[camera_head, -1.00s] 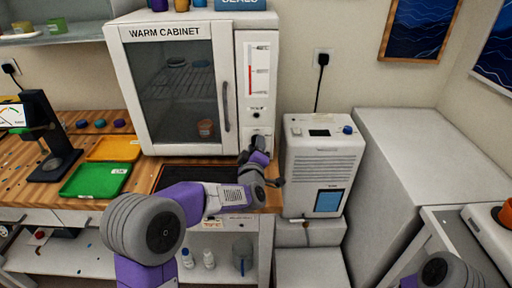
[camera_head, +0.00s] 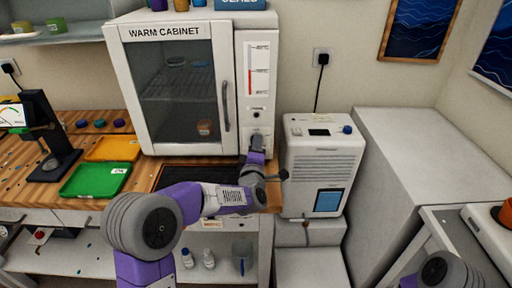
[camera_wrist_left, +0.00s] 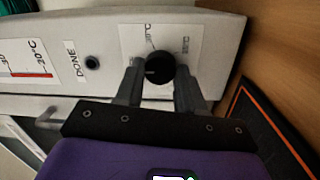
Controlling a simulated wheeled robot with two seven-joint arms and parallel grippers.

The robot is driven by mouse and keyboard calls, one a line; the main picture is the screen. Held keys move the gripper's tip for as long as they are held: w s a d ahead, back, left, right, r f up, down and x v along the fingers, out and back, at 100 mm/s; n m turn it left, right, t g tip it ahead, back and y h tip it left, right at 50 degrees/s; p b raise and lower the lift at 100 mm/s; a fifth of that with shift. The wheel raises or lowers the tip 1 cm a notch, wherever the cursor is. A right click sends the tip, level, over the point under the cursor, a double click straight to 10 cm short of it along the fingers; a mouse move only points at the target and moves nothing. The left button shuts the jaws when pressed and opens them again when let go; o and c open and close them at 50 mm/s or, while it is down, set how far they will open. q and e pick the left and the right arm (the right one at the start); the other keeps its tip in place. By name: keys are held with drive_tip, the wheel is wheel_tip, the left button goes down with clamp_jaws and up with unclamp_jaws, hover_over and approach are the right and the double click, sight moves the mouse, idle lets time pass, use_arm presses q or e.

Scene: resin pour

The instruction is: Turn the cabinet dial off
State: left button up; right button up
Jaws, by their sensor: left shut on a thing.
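The warm cabinet (camera_head: 181,90) stands on the wooden bench with its glass door shut. Its dial is a round black knob (camera_wrist_left: 159,68) on a white label low on the right-hand panel, seen in the left wrist view. My left gripper (camera_wrist_left: 158,78) has one finger on each side of the knob and is shut on it. In the head view my left gripper (camera_head: 257,141) is at the panel's lower end and hides the dial. The dial's exact setting is hard to read. My right gripper cannot be made out.
A "DONE" button (camera_wrist_left: 92,62) is beside the dial. A dark mat (camera_head: 196,178) lies in front of the cabinet. A white machine (camera_head: 322,160) stands close on the right. Green (camera_head: 95,181) and orange (camera_head: 113,149) trays lie left.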

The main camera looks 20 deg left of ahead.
use_arm(q)
drive_tip(key=o, duration=1)
drive_tip(key=shift+o, duration=0.2)
drive_tip(key=v, duration=0.7)
drive_tip(key=shift+s+p, duration=0.3)
drive_tip(key=shift+p, duration=0.1)
